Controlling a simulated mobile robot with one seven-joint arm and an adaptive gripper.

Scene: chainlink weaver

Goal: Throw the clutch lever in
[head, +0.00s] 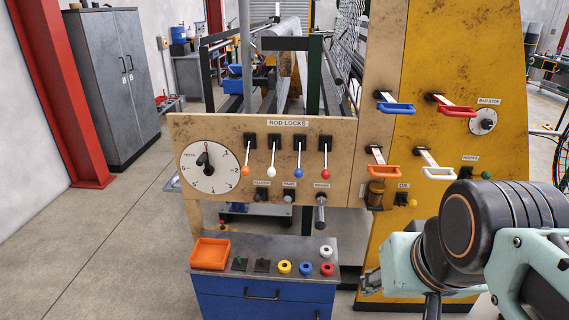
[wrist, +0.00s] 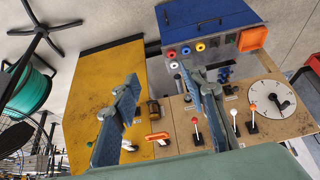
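The clutch lever (head: 261,195) is a short dark handle under a small label on the tan panel (head: 220,130), below the rod lock levers, in the head view. Beside it are another short grey handle (head: 289,196) and a longer grey brake handle (head: 320,212). My gripper (wrist: 162,88) is open and empty in the wrist view, its two blue-grey fingers wide apart in front of the panel. In the head view my arm is at the lower right, well right of the clutch lever. In the wrist view the right finger partly hides the handles, so I cannot clearly pick out the clutch lever.
Several rod lock levers with coloured knobs (head: 298,172) stand above the handles, with a dial (head: 209,166) to their left. A blue cabinet (head: 262,297) with an orange tray (head: 210,253) and coloured knobs juts out below. Orange, white, blue and red pull handles are on the right-hand panels.

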